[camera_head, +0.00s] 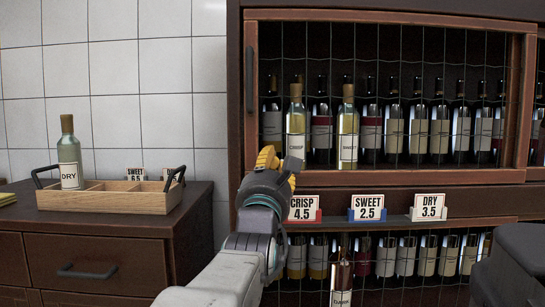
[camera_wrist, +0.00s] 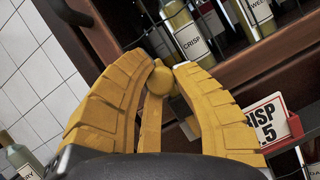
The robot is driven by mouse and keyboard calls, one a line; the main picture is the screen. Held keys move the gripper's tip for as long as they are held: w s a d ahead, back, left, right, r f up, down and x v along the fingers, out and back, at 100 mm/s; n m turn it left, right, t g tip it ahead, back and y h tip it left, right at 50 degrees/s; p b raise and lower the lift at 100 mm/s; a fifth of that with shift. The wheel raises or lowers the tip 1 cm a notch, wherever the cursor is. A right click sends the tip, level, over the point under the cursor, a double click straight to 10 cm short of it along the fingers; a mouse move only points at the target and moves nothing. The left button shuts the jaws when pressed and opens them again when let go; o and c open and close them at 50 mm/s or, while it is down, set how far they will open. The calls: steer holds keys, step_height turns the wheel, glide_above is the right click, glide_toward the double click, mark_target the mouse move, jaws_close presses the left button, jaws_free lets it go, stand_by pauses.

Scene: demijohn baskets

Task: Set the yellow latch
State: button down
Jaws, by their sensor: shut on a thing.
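Price cards (camera_head: 367,207) line the ledge below. A dark door handle (camera_head: 250,80) is up left. A wooden crate (camera_head: 120,202) with a dry bottle (camera_head: 69,155) sits on the left cabinet.

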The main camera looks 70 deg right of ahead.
steer(key=shift+d+f, duration=0.1)
steer(key=shift+f, duration=0.2)
steer(key=c, duration=1.5)
jaws_free()
steer(key=o, duration=0.4)
steer(key=shift+r, duration=0.1)
steer(key=shift+o, duration=0.2)
steer(key=v, duration=1.2)
